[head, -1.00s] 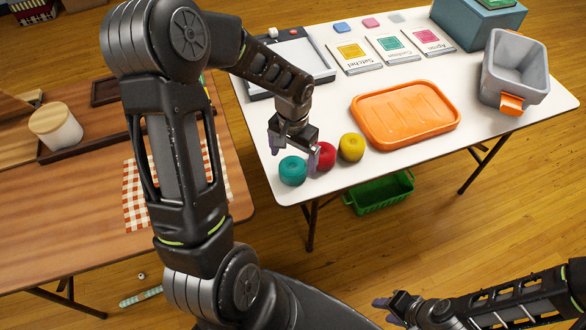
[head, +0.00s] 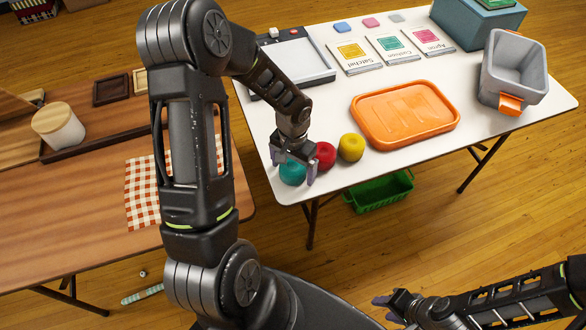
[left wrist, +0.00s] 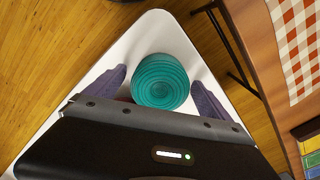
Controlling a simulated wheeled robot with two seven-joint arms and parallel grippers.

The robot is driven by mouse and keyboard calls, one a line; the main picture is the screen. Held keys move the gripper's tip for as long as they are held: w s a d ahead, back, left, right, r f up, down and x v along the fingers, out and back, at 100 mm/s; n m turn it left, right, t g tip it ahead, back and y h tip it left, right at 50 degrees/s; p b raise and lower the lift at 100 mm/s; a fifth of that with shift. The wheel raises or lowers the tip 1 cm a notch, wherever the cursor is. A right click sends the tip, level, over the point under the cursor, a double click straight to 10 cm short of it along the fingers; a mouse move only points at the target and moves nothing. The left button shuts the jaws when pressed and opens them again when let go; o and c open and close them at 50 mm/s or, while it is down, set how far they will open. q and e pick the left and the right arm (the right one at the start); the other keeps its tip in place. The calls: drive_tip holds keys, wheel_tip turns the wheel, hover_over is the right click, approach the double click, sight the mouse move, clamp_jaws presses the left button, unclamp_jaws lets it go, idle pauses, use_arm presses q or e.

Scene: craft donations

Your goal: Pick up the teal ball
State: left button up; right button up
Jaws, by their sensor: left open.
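The teal ball (head: 292,174) sits near the left front corner of the white table. My left gripper (head: 294,176) is open above it, and its fingers hide part of the ball. In the left wrist view the ball (left wrist: 160,81) shows as a ridged teal round between the two spread fingers of the gripper (left wrist: 160,92), with a gap on each side. Whether the fingers are level with the ball I cannot tell. My right gripper (head: 388,308) is at the bottom, away from the table; its jaw state is unclear.
A red ball (head: 325,155) is close beside the gripper's right finger, with a yellow ball (head: 351,148) beyond. An orange tray (head: 447,140) and a grey bin (head: 516,66) lie further right. A wooden table (head: 80,240) stands left. A green basket (head: 380,194) is below.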

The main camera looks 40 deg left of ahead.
use_arm(q)
drive_tip(key=shift+c, duration=0.3)
drive_tip(key=c, duration=1.4)
